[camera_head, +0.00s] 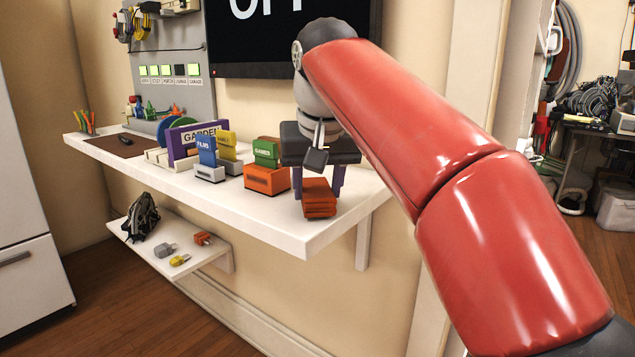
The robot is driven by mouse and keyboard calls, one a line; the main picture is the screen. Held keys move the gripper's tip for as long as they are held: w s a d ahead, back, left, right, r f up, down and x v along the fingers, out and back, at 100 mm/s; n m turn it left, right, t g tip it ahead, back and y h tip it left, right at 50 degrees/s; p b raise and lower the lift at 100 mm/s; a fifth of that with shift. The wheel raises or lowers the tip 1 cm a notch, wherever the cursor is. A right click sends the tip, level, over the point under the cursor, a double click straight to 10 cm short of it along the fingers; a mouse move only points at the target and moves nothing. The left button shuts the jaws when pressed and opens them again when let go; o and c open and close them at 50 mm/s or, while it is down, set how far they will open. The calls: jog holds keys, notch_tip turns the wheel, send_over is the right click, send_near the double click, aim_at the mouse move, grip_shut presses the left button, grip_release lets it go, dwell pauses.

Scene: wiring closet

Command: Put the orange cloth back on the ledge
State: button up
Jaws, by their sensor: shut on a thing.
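The orange cloth (319,199) is a folded, layered block at the right end of the white ledge (225,207). My gripper (316,186) points down over it, with a purple finger on either side. The gripper is shut on the cloth, and the contact is partly hidden by the cloth and the dark hand. The cloth is at the ledge top; I cannot tell whether it rests there or is slightly above.
Left of the cloth stand an orange GAMES box (266,179), a blue FILMS holder (206,155) and a purple GARDEN sorter (184,143). A lower shelf (152,262) holds a bag and several plugs. The ledge's front right is bare. A dark screen (260,55) hangs behind.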

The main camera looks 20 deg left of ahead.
jog(key=shift+f+b, duration=0.3)
jog(key=shift+f, duration=0.1)
jog(key=o, duration=0.9)
jog(key=o, duration=0.6)
jog(key=shift+c, duration=0.2)
jog(key=shift+p+v, duration=3.2)
jog(key=shift+v, duration=0.85)
jog(key=shift+d+f, duration=0.1)
